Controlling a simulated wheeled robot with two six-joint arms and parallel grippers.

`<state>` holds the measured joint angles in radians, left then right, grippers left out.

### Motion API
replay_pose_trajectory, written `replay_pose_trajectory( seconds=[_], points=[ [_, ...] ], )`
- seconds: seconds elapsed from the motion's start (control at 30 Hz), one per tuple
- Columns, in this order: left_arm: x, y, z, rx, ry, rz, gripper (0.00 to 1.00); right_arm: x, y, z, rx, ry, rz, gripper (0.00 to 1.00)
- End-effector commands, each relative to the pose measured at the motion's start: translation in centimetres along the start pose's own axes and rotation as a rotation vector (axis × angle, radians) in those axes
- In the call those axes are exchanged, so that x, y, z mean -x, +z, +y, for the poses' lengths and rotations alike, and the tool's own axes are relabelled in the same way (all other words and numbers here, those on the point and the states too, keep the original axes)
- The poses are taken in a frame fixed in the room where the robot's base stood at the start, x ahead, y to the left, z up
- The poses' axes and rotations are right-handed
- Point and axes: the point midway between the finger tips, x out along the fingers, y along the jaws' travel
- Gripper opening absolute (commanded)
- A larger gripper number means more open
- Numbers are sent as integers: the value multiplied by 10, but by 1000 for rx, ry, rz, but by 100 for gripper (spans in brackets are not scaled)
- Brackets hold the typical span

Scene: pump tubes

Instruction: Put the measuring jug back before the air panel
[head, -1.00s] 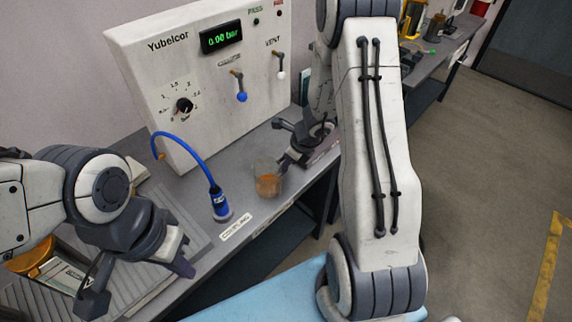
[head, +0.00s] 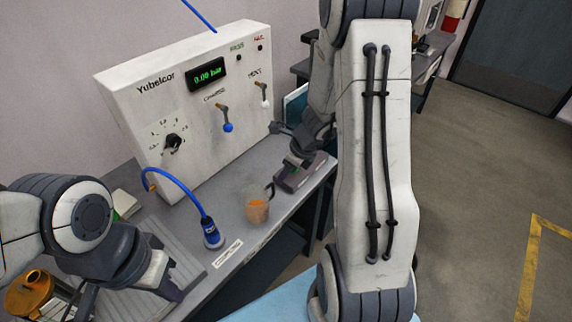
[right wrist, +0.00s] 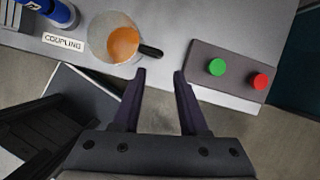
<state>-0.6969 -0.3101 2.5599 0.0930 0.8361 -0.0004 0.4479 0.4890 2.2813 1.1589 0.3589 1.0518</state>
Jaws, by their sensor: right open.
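The measuring jug (head: 256,208), clear with orange liquid, stands upright on the grey bench in front of the white air panel (head: 190,95). In the right wrist view the jug (right wrist: 112,42) is at upper left, its dark handle towards my fingers. My right gripper (right wrist: 160,73) is open and empty, its fingertips apart from the handle. In the head view my right gripper (head: 281,145) is above and beyond the jug, partly hidden by my arm. My left gripper (head: 122,297) is at lower left, open and seemingly empty.
A blue hose ends in a blue coupling (head: 212,232) left of the jug, by a COUPLING label (head: 228,253). A box with green and red buttons (right wrist: 238,72) sits to the jug's right. The bench's front edge is close to the jug.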

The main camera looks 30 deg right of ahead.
Motion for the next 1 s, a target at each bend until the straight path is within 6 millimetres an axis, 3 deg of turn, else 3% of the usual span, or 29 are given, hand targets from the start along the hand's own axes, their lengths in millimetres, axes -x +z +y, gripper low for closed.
replay_pose_trajectory(
  seconds=[0.27, 0.37, 0.47, 0.53, 0.6, 0.7, 0.83, 1.0],
  points=[
    [5, 0, 0, 0, 0, 0, 0, 13, 3, 3, 25, 4, -1, 43],
    [5, 0, 0, 0, 0, 0, 0, 18, 22, 26, 195, 36, -12, 43],
    [5, 0, 0, 0, 0, 0, 0, 32, 53, 80, 570, 105, -35, 43],
    [5, 0, 0, 0, 0, 0, 0, 48, 69, 132, 927, 173, -58, 43],
    [5, 0, 0, 0, 0, 0, 0, 66, 73, 184, 1310, 243, -82, 43],
    [5, 0, 0, 0, 0, 0, 0, 94, 60, 247, 1846, 339, -115, 43],
    [5, 0, 0, 0, 0, 0, 0, 126, 28, 296, 2461, 441, -147, 43],
    [5, 0, 0, 0, 0, 0, 0, 152, -4, 315, 2987, 523, -153, 43]
  ],
)
